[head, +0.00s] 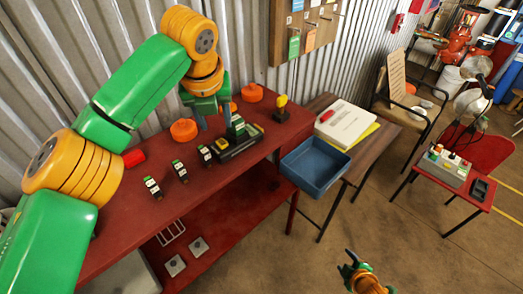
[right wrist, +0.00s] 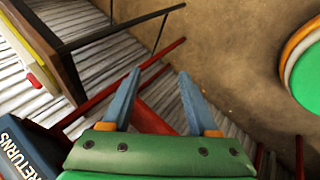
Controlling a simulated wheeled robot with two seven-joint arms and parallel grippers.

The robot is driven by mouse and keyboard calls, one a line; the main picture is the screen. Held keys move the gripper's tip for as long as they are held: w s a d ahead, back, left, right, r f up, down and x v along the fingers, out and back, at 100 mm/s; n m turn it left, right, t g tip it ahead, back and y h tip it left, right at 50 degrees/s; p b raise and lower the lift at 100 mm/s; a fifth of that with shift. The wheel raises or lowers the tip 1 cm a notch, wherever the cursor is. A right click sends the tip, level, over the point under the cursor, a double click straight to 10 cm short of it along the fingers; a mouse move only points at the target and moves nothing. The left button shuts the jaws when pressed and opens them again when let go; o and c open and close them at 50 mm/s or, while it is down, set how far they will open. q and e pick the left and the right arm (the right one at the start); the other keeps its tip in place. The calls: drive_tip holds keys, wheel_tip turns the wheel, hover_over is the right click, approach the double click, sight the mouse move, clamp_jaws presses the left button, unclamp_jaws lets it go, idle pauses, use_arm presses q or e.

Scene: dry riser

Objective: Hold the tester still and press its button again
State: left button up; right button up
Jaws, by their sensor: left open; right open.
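A dark, yellow-edged device (head: 240,142) lies on the red bench, with a green-topped block (head: 236,127) on it; I take it for the tester, but its button is too small to make out. My left gripper (head: 214,118) is open above the bench, just behind and left of this device; I cannot tell whether it touches the green block. My right gripper (head: 352,260) is open, low in front of the bench and far from the device. In the right wrist view it (right wrist: 158,95) has nothing between its fingers.
Several small green-and-white modules (head: 180,171) line the red bench (head: 125,215). Orange round items (head: 183,130) and a yellow-topped stand (head: 281,108) are at the back. A blue tray (head: 314,168), marked RETURNS in the wrist view, stands right of the bench.

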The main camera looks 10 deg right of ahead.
sight(243, 137)
drive_tip(key=w+d+r+n+t+y, duration=0.1)
drive_tip(key=w+d+r+n+t, duration=0.15)
drive_tip(key=w+r+n, duration=0.4)
drive_tip(key=w+d+r+n+t, duration=0.1)
drive_tip(key=w+r+n+t, duration=0.25)
drive_tip(key=w+r, duration=0.6)
drive_tip(key=w+a+r+n+t+y, duration=0.1)
drive_tip(key=w+r+n, duration=0.1)
drive_tip(key=r+n, duration=0.3)
drive_tip(key=w+a+r+n+t+y, duration=0.1)
drive_tip(key=w+a+r+n+y, duration=0.15)
drive_tip(key=r, duration=0.55)
drive_tip(key=s+a+r+n+y, duration=0.1)
drive_tip(key=a+r+n+y, duration=0.15)
drive_tip(key=a+n, duration=0.7)
drive_tip(key=s+a+r+n+y, duration=0.15)
drive_tip(key=a+n+y, duration=0.25)
drive_tip(key=a, duration=1)
drive_tip(key=shift+g+y, duration=0.3)
drive_tip(key=x, duration=0.7)
drive_tip(key=shift+w+a+r, duration=0.1)
drive_tip(key=shift+a+r, duration=0.05)
drive_tip(key=shift+r, duration=0.25)
use_arm(q)
drive_tip(key=shift+w+f, duration=0.35)
drive_tip(key=shift+w, duration=0.35)
